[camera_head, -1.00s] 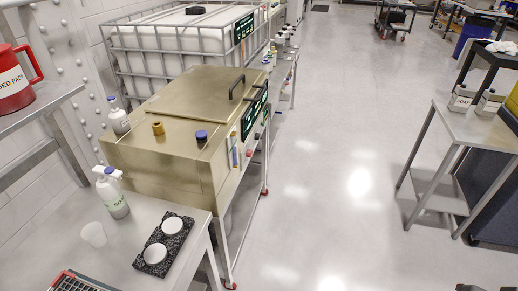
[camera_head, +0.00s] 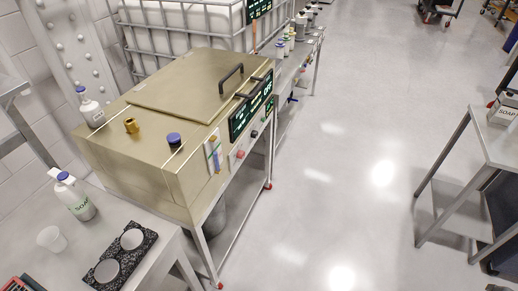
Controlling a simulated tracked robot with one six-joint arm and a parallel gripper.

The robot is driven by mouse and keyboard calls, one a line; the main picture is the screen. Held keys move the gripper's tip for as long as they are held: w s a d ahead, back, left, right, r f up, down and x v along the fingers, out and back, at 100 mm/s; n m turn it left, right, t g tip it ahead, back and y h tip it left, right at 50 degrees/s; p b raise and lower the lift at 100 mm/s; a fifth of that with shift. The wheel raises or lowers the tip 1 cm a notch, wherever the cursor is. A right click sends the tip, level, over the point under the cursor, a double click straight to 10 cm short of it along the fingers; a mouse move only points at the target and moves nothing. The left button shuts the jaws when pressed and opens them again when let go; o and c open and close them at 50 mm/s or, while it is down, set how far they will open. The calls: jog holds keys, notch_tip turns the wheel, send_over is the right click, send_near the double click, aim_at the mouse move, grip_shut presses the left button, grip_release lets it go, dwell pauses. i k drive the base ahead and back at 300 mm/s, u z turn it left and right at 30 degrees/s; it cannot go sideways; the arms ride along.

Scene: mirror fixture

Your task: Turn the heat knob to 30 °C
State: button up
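A brass-coloured metal bath (camera_head: 165,145) with a lid and dark handle stands on a steel frame left of centre. Its side panel, seen at a steep angle, has a dark display with green readouts (camera_head: 251,107). Below the display sit a red knob (camera_head: 239,155) and a small dark knob (camera_head: 254,134). Their labels and pointer positions are too small to read, so I cannot tell which is the heat knob or its setting. My gripper is not in view.
A bench at lower left holds a soap bottle (camera_head: 76,197), a white cup (camera_head: 52,239) and a black block with two white discs (camera_head: 120,258). A steel table (camera_head: 490,140) stands at the right. The grey floor (camera_head: 340,190) between is clear.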

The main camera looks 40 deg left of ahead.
aim_at(241, 154)
jog(key=i, duration=1)
jog(key=u, duration=3.1)
jog(key=i, duration=0.7)
jog(key=z, duration=0.1)
